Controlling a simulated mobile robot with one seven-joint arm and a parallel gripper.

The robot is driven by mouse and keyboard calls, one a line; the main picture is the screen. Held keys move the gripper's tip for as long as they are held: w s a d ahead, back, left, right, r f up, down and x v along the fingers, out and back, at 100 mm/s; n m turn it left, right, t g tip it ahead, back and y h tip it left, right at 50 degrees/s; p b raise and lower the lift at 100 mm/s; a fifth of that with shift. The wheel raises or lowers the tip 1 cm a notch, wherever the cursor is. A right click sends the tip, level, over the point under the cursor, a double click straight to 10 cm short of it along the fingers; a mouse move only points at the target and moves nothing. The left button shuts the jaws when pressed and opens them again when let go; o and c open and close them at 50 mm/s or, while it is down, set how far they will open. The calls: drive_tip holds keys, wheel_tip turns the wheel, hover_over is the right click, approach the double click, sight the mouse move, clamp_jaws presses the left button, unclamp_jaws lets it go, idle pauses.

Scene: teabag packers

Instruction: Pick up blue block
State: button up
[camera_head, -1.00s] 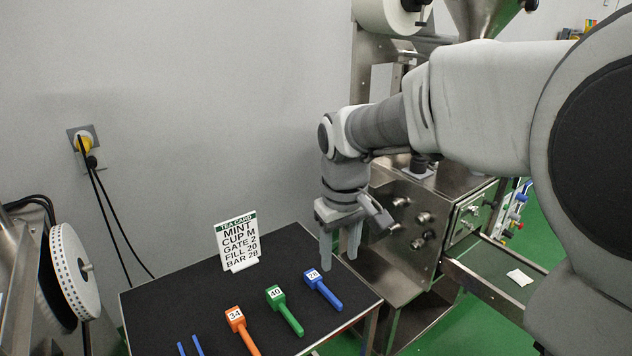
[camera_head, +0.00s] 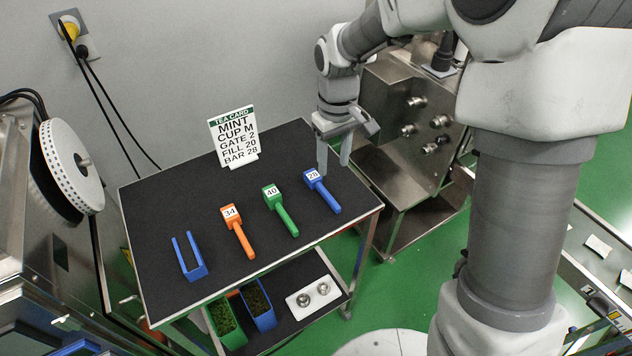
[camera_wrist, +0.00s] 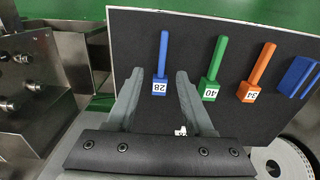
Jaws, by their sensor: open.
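The blue block (camera_head: 322,190) is a handled block labelled 28 on the black cart top, rightmost in the row. My gripper (camera_head: 335,165) is open and empty, just behind and above the block's labelled end, fingers pointing down. In the wrist view the blue block (camera_wrist: 161,72) lies ahead of the open gripper (camera_wrist: 158,88), its labelled end between the finger lines. Whether a finger touches it I cannot tell.
A green block (camera_head: 280,210) labelled 40 and an orange block (camera_head: 238,230) labelled 34 lie to the left. A blue U-shaped piece (camera_head: 190,262) is further left. A tea card (camera_head: 234,137) stands at the back. A steel machine (camera_head: 405,120) is to the right.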

hover_over(330, 196)
drive_tip(key=f, duration=0.5)
drive_tip(key=shift+w+d+f, duration=0.15)
drive_tip(key=shift+d+f, duration=0.05)
drive_tip(key=shift+s+a+f+b, duration=0.1)
drive_tip(key=shift+f+b, duration=0.2)
drive_tip(key=shift+f, duration=1.05)
drive_tip(key=shift+s+a+f+b, duration=0.1)
drive_tip(key=shift+f+b, duration=0.15)
drive_tip(key=shift+f, duration=1.1)
clamp_jaws()
